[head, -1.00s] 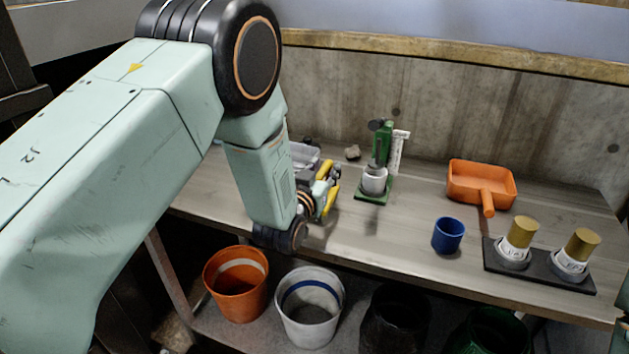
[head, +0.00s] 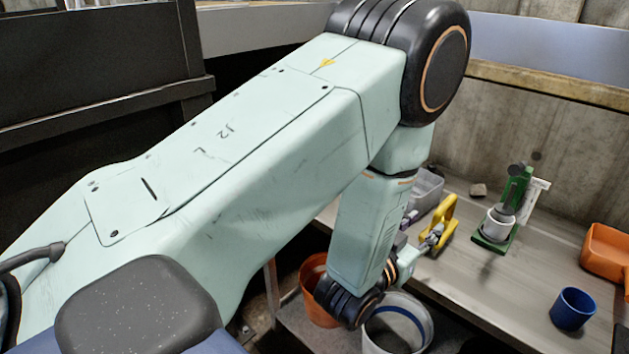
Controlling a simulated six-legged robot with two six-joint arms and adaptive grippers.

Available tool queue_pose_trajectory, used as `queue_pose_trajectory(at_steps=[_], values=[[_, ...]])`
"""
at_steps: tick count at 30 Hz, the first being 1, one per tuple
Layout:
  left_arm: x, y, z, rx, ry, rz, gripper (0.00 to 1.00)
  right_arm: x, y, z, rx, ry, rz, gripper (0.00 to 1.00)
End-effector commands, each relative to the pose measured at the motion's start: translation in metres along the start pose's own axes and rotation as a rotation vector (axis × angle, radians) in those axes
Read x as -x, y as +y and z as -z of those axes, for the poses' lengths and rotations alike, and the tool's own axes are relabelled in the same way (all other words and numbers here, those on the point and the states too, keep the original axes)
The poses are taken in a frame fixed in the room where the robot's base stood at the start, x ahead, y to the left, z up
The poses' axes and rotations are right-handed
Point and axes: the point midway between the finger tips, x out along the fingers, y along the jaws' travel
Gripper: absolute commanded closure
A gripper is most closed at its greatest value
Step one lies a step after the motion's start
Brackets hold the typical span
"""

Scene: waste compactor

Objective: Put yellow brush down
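My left gripper (head: 432,238) is at the end of the pale green arm, over the left part of the workbench (head: 468,282). It is partly hidden behind my wrist. A yellow piece (head: 445,216) shows at the gripper's end. I cannot tell whether it is the yellow brush or part of the gripper, nor whether it touches the bench. No bristles are visible. How far the fingers are apart cannot be made out. My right gripper is not in view.
A grey tray (head: 428,188) lies behind the gripper. A green stand (head: 515,195) holds a white cup (head: 499,224). A blue cup (head: 572,309) and an orange dustpan (head: 606,250) are at right. An orange bucket (head: 313,272) and a white bucket (head: 425,315) stand below. The bench middle is clear.

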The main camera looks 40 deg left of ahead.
Motion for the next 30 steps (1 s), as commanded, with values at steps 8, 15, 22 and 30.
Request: queue_pose_trajectory(at_steps=[8,15,22,30], values=[[0.059,-0.014,-0.114,0.014,-0.422,0.036,0.61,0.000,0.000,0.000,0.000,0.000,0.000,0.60],[0.208,-0.021,-0.235,0.044,-1.051,0.058,0.61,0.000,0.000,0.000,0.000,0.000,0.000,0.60],[0.324,-0.016,-0.267,0.074,-1.441,0.053,0.61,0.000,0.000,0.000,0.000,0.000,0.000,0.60],[0.344,-0.015,-0.269,0.078,-1.508,0.050,0.61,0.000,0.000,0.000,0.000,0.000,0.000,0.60]])
